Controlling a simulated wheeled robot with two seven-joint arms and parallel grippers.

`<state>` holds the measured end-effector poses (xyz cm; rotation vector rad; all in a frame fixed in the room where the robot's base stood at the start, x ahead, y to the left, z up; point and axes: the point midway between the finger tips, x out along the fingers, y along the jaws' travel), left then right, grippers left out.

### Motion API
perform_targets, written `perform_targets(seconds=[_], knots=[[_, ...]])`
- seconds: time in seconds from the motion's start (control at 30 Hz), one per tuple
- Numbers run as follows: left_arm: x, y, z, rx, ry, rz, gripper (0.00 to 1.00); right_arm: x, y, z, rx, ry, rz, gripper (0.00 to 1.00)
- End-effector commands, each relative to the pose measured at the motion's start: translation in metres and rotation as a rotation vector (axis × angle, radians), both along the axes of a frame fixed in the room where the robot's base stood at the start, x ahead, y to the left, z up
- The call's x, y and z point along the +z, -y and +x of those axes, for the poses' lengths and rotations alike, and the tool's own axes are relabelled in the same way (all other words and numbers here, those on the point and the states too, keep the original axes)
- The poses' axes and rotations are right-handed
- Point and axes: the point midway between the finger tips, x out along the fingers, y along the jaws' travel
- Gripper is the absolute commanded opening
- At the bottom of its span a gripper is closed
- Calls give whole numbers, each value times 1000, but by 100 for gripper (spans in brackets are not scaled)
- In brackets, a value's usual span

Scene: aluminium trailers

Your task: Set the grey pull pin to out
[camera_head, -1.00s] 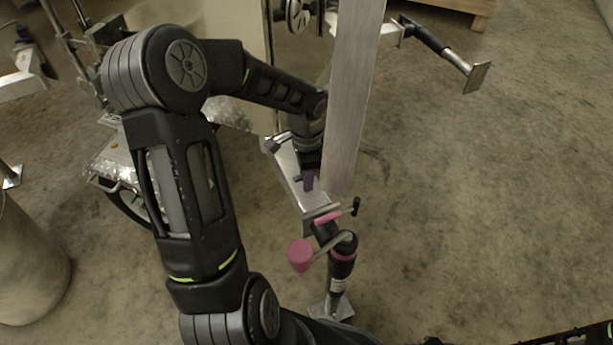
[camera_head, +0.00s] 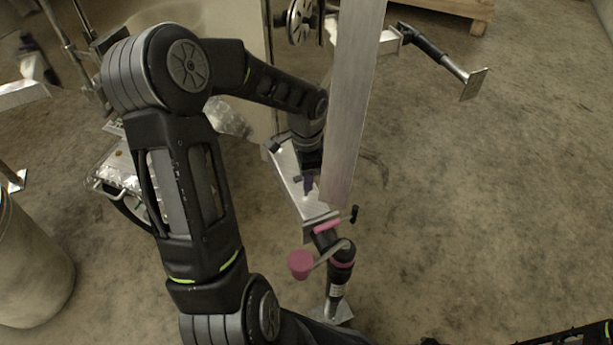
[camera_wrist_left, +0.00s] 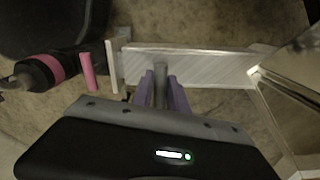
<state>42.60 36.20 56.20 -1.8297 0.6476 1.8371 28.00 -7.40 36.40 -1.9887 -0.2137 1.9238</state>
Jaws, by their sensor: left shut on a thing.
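My left gripper (camera_wrist_left: 160,82) has purple fingers closed on either side of a short grey bar, the grey pull pin (camera_wrist_left: 160,72). It is over the ribbed aluminium beam (camera_wrist_left: 205,64). In the head view the purple fingertips (camera_head: 308,186) are low over the same beam (camera_head: 287,170), beside the tall aluminium post; the grey pin cannot be made out there. How far the pin is pulled cannot be told. A pink bar (camera_wrist_left: 88,72) and a pale bar (camera_wrist_left: 112,66) stand left of the fingers, apart from them. My right gripper is not in view.
The tall aluminium post (camera_head: 352,100) rises close beside my left gripper. A black jack (camera_head: 342,262) with a pink crank knob (camera_head: 301,264) stands at the beam's near end. Another jack leg (camera_head: 435,45) is at upper right. A barrel (camera_head: 30,270) stands left. The right floor is clear.

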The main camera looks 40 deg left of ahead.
Motion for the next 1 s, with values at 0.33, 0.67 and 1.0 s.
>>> perform_targets(seconds=[0.33, 0.67, 1.0], knots=[[3, -1, 2, -2, 6, 4, 35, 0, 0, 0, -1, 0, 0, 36], [4, -1, 2, 0, 5, 3, 37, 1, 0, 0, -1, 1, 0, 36], [50, -1, 2, 0, 7, 4, 37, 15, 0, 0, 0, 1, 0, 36]])
